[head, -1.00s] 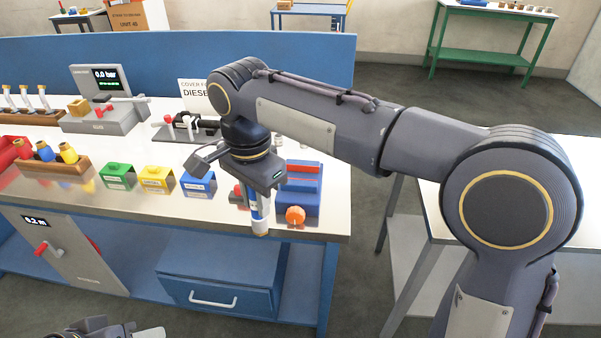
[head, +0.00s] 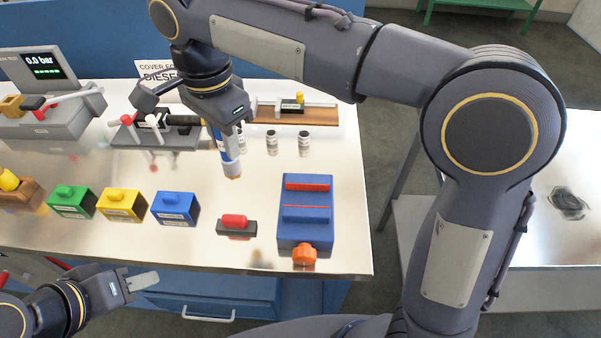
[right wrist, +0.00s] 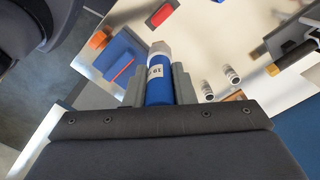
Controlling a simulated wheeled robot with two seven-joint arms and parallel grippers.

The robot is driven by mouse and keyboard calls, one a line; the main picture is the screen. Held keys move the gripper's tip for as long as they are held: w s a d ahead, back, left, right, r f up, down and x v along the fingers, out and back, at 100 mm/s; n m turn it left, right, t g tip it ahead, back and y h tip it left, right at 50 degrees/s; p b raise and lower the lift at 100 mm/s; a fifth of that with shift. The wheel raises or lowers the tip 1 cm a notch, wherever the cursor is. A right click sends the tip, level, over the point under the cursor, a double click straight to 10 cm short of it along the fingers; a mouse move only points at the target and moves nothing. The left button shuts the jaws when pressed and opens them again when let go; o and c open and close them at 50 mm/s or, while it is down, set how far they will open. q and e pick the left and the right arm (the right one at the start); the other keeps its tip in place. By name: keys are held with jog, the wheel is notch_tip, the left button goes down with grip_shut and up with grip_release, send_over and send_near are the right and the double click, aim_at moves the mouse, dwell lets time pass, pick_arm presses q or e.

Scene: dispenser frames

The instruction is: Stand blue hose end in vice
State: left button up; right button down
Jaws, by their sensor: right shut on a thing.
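The blue hose end (head: 228,157), with a white label and a beige tip pointing down, is in my right gripper (head: 224,132). In the right wrist view the hose end (right wrist: 159,90) sits between the two grey fingers (right wrist: 159,88), which are shut on it. The blue vice (head: 291,230), with red jaw strips and an orange knob (head: 304,254), stands on the bench to the right and front of the hose end. The vice (right wrist: 112,65) also shows in the right wrist view. My left gripper (head: 142,282) is low at the front left; its finger gap is unclear.
A red block on a dark base (head: 235,222) lies left of the vice. Blue (head: 175,208), yellow (head: 121,204) and green (head: 71,201) covers stand in a row. Small grey cylinders (head: 272,142) and a wooden rack (head: 325,117) are behind. Bare bench lies between.

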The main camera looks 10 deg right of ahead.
jog(key=d+f, duration=0.8)
jog(key=d, duration=0.1)
jog(key=d+f, duration=0.4)
jog(key=d, duration=0.1)
jog(key=shift+s+f, duration=0.1)
jog(key=shift+f, duration=0.3)
jog(key=shift+f, duration=0.15)
jog(key=c, duration=1.2)
grip_release()
